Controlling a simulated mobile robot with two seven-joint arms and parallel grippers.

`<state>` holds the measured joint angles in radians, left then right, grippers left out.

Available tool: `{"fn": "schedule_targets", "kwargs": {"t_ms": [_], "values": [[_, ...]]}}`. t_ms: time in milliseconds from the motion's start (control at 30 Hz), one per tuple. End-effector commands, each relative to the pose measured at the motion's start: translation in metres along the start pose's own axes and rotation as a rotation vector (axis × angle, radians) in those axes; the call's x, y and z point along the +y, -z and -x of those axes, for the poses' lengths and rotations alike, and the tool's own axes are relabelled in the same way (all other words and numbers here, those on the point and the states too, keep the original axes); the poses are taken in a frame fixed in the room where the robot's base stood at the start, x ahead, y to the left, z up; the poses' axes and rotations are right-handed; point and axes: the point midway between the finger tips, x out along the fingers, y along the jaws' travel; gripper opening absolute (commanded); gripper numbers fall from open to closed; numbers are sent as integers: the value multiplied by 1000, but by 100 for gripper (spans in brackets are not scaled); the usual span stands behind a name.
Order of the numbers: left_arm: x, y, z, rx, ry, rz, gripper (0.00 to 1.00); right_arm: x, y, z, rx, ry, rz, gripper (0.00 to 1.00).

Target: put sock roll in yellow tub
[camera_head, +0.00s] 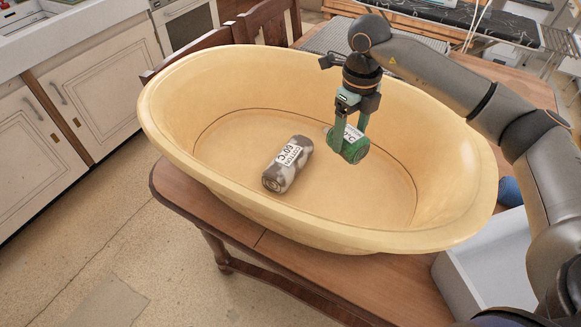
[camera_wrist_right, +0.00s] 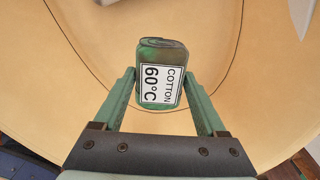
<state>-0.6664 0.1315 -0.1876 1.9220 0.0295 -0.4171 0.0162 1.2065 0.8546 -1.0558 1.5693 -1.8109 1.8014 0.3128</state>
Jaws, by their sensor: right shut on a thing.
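The yellow tub (camera_head: 225,215) is a large oval basin on a wooden table in the head view. A grey and white sock roll (camera_head: 288,164) with a "COTTON 60°C" label lies on its floor, left of my right gripper. My right gripper (camera_head: 350,140) is over the tub's inside, shut on a green sock roll (camera_head: 354,152). In the right wrist view the green sock roll (camera_wrist_right: 162,55) sits between the fingertips with its label facing the camera. I cannot tell whether it touches the tub floor. My left gripper is not in view.
A white box (camera_head: 485,270) stands right of the tub, with a blue item (camera_head: 510,191) near it. The wooden table (camera_head: 195,195) shows along the tub's front. Wooden chairs (camera_head: 268,22) stand behind, and cabinets (camera_head: 100,80) at the left.

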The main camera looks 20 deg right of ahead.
Motion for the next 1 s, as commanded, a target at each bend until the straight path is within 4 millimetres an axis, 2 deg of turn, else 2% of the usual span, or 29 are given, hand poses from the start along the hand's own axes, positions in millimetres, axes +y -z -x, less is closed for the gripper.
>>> {"fn": "schedule_targets", "kwargs": {"t_ms": [33,100,267,500,733,900,1000], "values": [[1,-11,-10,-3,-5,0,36,-1,0,-23,0,1,-1,19],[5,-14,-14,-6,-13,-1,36,-1,1,-36,-1,1,0,19],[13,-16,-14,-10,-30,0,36,0,1,-58,-1,1,1,19],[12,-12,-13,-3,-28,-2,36,-1,1,-100,0,1,0,19],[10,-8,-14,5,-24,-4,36,0,1,-119,-2,1,1,19],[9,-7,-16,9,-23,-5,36,0,1,-143,0,0,1,19],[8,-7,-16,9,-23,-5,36,0,1,-150,-2,1,1,19]]}}
